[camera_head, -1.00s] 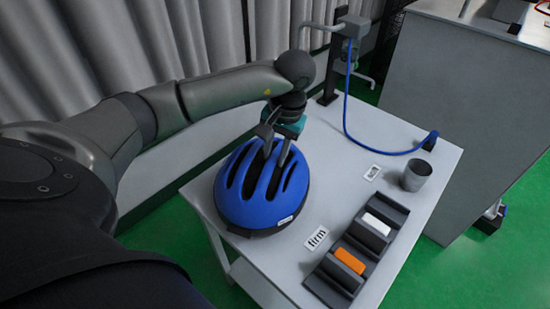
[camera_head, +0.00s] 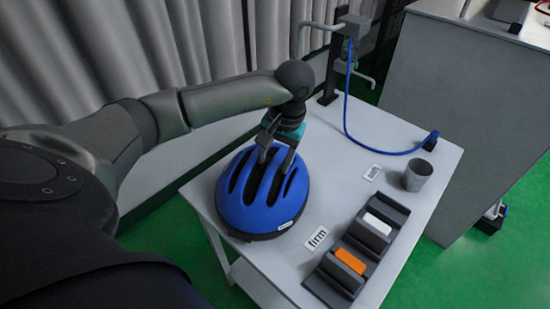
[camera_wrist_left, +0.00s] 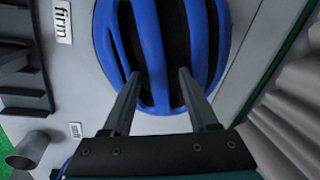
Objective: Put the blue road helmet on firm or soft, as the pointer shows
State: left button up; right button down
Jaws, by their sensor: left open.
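The blue road helmet (camera_head: 262,200) sits on the left part of the white table, dome up with dark vents. It also fills the upper middle of the left wrist view (camera_wrist_left: 154,45). My left gripper (camera_head: 274,162) is over the helmet's rear part, fingers pointing down and spread apart. In the left wrist view its fingertips (camera_wrist_left: 158,76) overlap the shell ribs; I cannot tell whether they touch. A "firm" card (camera_head: 317,238) lies right of the helmet. I cannot make out a pointer. My right gripper is not in view.
A dark grey rack (camera_head: 325,288) with an orange block (camera_head: 350,261) and a white block (camera_head: 377,224) stands at the table's right front. A grey cup (camera_head: 417,175) is behind it. A blue cable (camera_head: 375,150) runs from a post (camera_head: 331,75). The table's middle is clear.

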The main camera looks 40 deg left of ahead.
pick_arm(q)
jog(key=shift+r, duration=0.15)
notch_tip(320, 180, up, 12)
jog(key=d+p, duration=0.1)
jog(key=d, duration=0.1)
jog(key=shift+w+p, duration=0.25)
jog(key=shift+p, duration=0.1)
